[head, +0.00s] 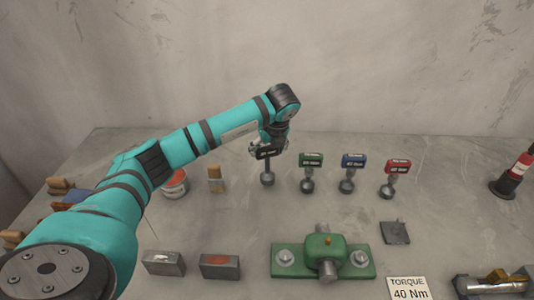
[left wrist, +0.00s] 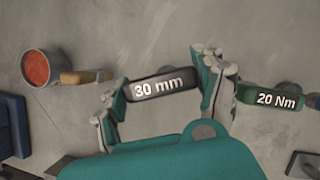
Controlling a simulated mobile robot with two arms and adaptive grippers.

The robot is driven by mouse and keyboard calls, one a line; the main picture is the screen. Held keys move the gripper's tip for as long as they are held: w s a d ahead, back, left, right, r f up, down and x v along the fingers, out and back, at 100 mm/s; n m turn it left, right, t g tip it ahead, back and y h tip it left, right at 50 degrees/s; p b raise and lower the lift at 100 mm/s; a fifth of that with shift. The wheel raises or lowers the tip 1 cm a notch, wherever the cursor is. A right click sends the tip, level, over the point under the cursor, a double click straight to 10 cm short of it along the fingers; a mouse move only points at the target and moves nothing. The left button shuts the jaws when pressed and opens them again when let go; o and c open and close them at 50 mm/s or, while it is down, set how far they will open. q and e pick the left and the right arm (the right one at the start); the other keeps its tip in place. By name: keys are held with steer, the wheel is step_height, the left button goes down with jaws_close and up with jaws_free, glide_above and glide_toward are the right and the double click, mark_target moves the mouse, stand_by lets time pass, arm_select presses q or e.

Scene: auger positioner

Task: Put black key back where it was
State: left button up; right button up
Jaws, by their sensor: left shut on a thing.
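The black key (head: 268,178) has a black handle and a round grey lower end. My right gripper is not in view.
The blue key (head: 352,165) and red key (head: 397,170) stand right of the green one. A wooden-handled brush (head: 215,179) and a pot of red stuff (head: 175,185) are left of the black key. A green fixture (head: 294,263) and a "40 Nm" sign (head: 409,289) are nearer.

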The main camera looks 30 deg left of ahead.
arm_select(q)
step_height(320, 180, down, 3)
steer(key=shift+r+p, duration=0.1)
steer(key=shift+p, duration=0.7)
steer(key=shift+f, duration=0.2)
steer(key=o, duration=1.3)
steer(key=shift+s+f, duration=0.1)
steer(key=o, duration=0.4)
steer(key=shift+o, duration=0.4)
steer(key=shift+d, duration=0.1)
steer(key=b+v, duration=0.3)
steer(key=v, duration=0.9)
